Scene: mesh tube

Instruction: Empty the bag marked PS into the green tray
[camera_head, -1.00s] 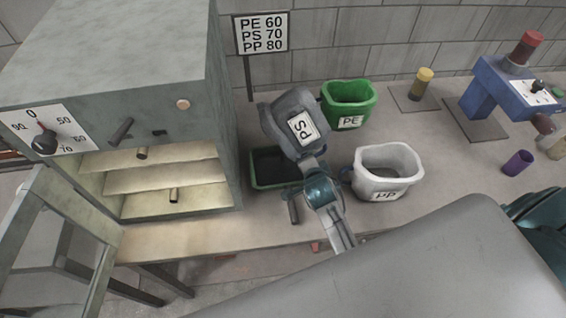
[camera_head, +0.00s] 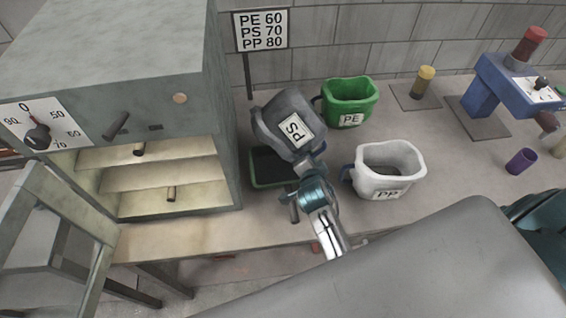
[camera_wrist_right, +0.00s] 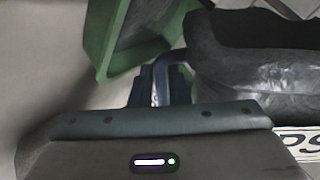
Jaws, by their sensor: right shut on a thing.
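The grey bag marked PS (camera_head: 278,112) is held up, tipped over, above the back part of the green tray (camera_head: 262,186). Its white PS label (camera_head: 297,130) faces the head camera. My right gripper (camera_head: 308,170) is shut on the bag's handle, which shows dark blue in the right wrist view (camera_wrist_right: 164,74). In that view the bag (camera_wrist_right: 255,75) is at the right and the green tray (camera_wrist_right: 98,35) at the upper left. The tray's inside looks dark; I cannot tell what lies in it. No pouring stream is visible. My left gripper is not in view.
A green PE bag (camera_head: 350,98) stands behind right, a white PP bag (camera_head: 385,190) to the right. An open oven (camera_head: 120,60) with shelves and a dial stands left of the tray. A sign (camera_head: 261,30) stands behind. A purple cup (camera_head: 521,161) and blue machine (camera_head: 490,95) are at right.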

